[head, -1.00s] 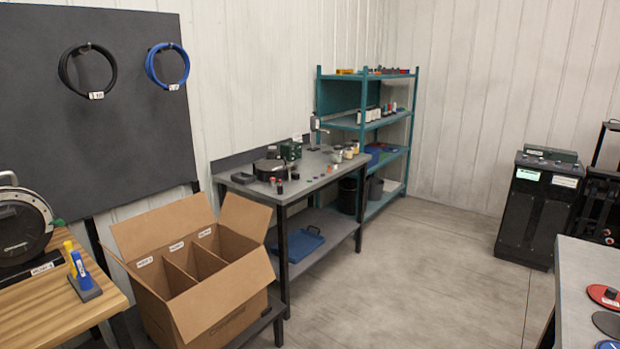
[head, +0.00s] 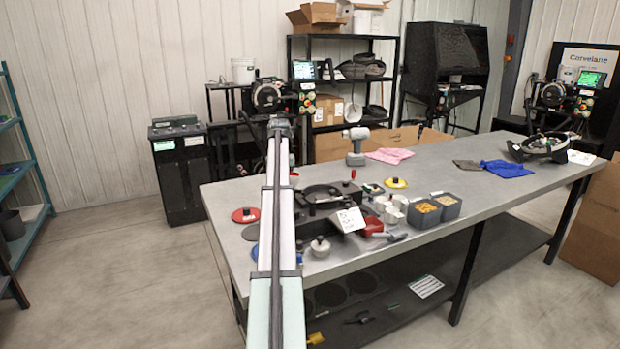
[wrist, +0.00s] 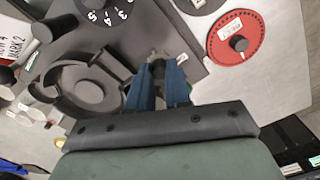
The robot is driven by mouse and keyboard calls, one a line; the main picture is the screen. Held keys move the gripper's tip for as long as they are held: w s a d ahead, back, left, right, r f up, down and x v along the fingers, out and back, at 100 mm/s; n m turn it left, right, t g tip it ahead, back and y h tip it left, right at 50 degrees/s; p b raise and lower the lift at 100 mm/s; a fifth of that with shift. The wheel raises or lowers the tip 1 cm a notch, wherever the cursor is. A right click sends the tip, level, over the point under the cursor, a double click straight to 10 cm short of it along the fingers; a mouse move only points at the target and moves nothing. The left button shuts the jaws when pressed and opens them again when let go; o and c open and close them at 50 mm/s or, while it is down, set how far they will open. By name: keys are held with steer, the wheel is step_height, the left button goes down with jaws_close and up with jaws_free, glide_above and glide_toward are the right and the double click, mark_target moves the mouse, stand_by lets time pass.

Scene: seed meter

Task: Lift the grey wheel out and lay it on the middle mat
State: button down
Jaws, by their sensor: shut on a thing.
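In the wrist view my gripper (wrist: 159,82) has two blue fingers shut on a small dark part with a grey-green top (wrist: 158,60). I cannot tell whether that part belongs to the grey wheel, which I cannot make out for sure. The seed meter's round dark housing (wrist: 62,98) lies open to the left of the fingers. In the head view the meter (head: 322,194) stands on the table, with my arm in front of its left side; my gripper is hidden there.
A white card (head: 350,219), a red scoop (head: 386,231) and seed bins (head: 425,213) crowd the meter's right. The table's left edge is close.

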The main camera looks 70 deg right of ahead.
steer(key=shift+w+a+f+n, duration=1.5)
steer(key=shift+w+a+f, duration=0.7)
steer(key=shift+w+a, duration=2.55)
steer(key=shift+s+a+f, duration=0.3)
steer(key=shift+f, duration=0.75)
steer(key=shift+s+a+f, duration=0.25)
steer(key=shift+f, duration=0.8)
steer(key=shift+s+a+f, duration=0.3)
steer(key=shift+f, duration=0.75)
steer(key=shift+f, duration=0.45)
steer(key=c, duration=1)
jaws_free()
steer(key=shift+o, duration=0.4)
steer(key=shift+o, duration=0.9)
steer(key=shift+r, duration=0.15)
steer(key=shift+r, duration=2.85)
